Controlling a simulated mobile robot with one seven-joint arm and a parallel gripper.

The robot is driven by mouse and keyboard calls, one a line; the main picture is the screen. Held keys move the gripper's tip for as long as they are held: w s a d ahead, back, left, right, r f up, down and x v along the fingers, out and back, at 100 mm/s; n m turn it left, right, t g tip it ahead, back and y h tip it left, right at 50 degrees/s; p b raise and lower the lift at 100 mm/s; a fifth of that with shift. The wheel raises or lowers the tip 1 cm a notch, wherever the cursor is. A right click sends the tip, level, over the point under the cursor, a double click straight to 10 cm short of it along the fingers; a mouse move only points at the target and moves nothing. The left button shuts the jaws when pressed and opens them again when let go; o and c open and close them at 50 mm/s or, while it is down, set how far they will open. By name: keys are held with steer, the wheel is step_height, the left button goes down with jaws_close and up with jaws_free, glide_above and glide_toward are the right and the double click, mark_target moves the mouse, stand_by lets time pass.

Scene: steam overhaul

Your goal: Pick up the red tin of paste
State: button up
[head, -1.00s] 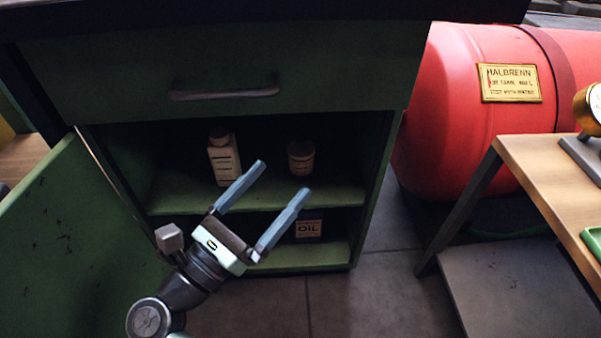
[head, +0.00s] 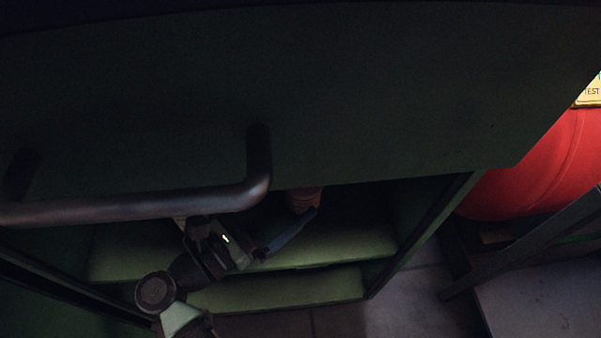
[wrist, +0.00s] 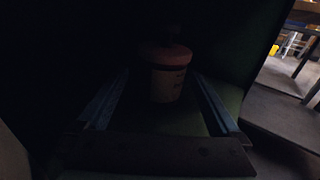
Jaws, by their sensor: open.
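The tin of paste (head: 303,198), with a reddish lid, stands upright on the upper shelf inside the dark green cabinet. Its lower part is hidden behind my finger in the head view.
The shelf (head: 345,240) has bare room right of the tin. A red tank (head: 545,175) stands outside, to the right. The white bottle is not visible now.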

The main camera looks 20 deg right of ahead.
steer(key=b+x, duration=0.1)
steer(key=x, duration=0.1)
steer(key=b+x, duration=0.1)
steer(key=x, duration=0.1)
steer(key=b+x, duration=0.2)
steer(key=shift+s+d+r, duration=0.2)
steer(key=shift+s+d, duration=0.05)
steer(key=shift+w+d+r, duration=0.2)
steer(key=shift+d, duration=0.2)
jaws_close()
steer(key=shift+r, duration=0.1)
